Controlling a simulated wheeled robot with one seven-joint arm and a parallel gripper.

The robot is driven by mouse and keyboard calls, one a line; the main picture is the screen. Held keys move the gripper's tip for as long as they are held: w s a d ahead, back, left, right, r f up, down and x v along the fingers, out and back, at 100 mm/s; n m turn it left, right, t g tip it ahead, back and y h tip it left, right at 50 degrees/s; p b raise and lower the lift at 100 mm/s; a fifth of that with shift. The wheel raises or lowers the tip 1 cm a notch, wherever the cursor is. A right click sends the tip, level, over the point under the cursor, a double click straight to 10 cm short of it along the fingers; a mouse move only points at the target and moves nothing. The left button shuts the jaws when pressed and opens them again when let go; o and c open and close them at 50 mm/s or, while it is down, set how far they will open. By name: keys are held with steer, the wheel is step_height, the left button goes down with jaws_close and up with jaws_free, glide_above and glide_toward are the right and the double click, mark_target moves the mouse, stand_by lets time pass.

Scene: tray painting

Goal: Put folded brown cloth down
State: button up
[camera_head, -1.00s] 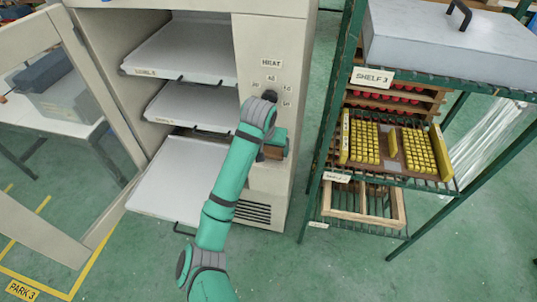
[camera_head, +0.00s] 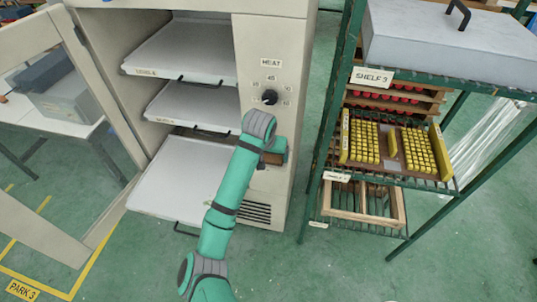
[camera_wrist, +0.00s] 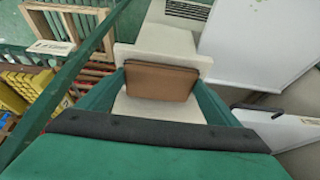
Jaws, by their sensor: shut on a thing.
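The folded brown cloth (camera_wrist: 160,82) sits between the two teal fingers of my gripper (camera_wrist: 158,92) in the wrist view. The fingers are shut on its sides. A pale beige ledge or block (camera_wrist: 160,42) shows behind and below the cloth; I cannot tell whether the cloth touches it. In the head view my gripper (camera_head: 278,147) is at the front of the beige heating cabinet (camera_head: 268,180), below its dial. A small part of the brown cloth (camera_head: 273,158) shows there, the rest hidden by my wrist.
The cabinet door (camera_head: 88,120) stands open at left, with white trays (camera_head: 170,183) pulled out. A green rack (camera_head: 318,140) stands to the right, holding a box of yellow blocks (camera_head: 390,147) and a wooden frame (camera_head: 362,203). The dial (camera_head: 269,97) is above my gripper.

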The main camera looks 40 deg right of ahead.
steer(key=o, duration=0.9)
steer(key=shift+s+f, duration=0.15)
steer(key=shift+f, duration=0.6)
steer(key=shift+s, duration=0.1)
steer(key=shift+r, duration=0.35)
steer(key=v, duration=0.8)
steer(key=w+v, duration=0.1)
steer(key=v, duration=0.3)
steer(key=shift+s+d+r, duration=0.1)
steer(key=shift+s+r, duration=0.05)
steer(key=shift+r, duration=0.4)
steer(key=shift+d, duration=0.1)
